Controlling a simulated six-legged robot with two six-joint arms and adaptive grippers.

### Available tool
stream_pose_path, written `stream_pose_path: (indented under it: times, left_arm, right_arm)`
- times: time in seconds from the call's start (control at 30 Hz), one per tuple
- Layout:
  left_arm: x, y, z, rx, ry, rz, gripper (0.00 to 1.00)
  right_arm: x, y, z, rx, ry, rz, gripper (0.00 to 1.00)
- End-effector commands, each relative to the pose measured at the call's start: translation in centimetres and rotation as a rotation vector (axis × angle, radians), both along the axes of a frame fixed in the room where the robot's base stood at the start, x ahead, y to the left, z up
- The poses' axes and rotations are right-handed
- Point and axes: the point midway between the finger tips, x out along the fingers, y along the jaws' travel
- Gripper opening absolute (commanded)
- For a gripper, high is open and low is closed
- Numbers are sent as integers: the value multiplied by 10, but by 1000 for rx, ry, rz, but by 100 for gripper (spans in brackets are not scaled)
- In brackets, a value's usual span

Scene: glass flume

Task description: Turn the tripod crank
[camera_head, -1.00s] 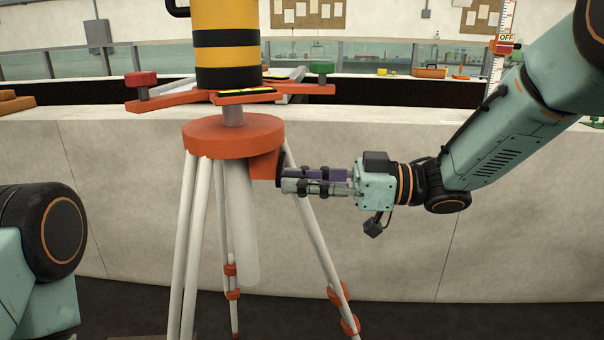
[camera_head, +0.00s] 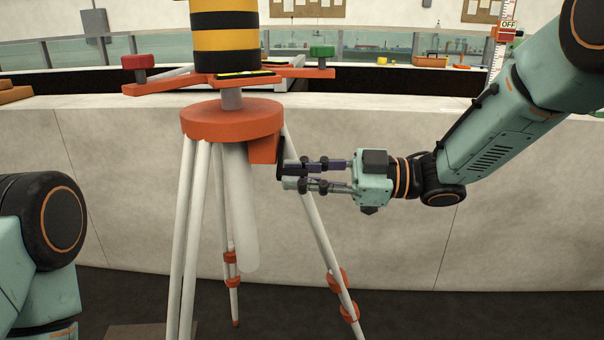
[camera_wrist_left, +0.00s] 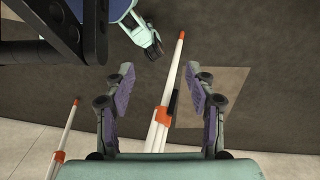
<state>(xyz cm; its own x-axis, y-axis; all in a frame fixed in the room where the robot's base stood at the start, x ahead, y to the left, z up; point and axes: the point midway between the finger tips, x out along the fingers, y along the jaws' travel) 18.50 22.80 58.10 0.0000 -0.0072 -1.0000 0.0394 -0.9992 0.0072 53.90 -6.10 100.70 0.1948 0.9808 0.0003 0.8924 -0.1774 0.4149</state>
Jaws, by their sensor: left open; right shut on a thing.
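The white-legged tripod (camera_head: 190,240) with its orange head (camera_head: 232,120) stands upright in the middle of the head view. An orange block (camera_head: 263,149) sits on the head's right side. The black tripod crank (camera_head: 281,157) is on that block's right face, its arm hanging roughly downward. My right gripper (camera_head: 289,175) reaches in from the right and is shut on the crank's lower end. The fingers mostly hide the grip there. My left gripper (camera_wrist_left: 160,76) is open and empty in the left wrist view, with white and orange tripod legs (camera_wrist_left: 165,105) beyond it.
A yellow-and-black banded cylinder (camera_head: 224,40) stands on an orange base with a red knob (camera_head: 139,63) and a green knob (camera_head: 322,52) above the tripod. A pale curved wall (camera_head: 390,250) runs behind. A brown floor plate (camera_head: 136,331) lies left of the legs.

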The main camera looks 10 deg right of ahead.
Motion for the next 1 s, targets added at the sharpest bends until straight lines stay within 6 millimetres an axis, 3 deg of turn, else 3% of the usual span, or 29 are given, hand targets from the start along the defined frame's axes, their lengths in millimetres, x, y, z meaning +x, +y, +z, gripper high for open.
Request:
stream_pose_path:
  times: [0.17, 0.2, 0.43, 0.77, 1.0]
  left_arm:
    - [0, 0, 0, 0, 0, 0, 55]
    - [0, 0, 0, 0, 0, 0, 55]
    - [0, 0, 0, 0, 0, 0, 55]
    - [0, 0, 0, 0, 0, 0, 55]
    - [0, 0, 0, 0, 0, 0, 55]
  right_arm:
    - [0, 0, -1, -1, 2, 0, 0]
    - [0, 0, -1, -1, 2, 0, 23]
    - [0, 0, 0, -1, 2, 0, 43]
    - [0, -2, 0, 1, 2, -1, 43]
    - [-5, -30, 1, 5, 1, -6, 43]
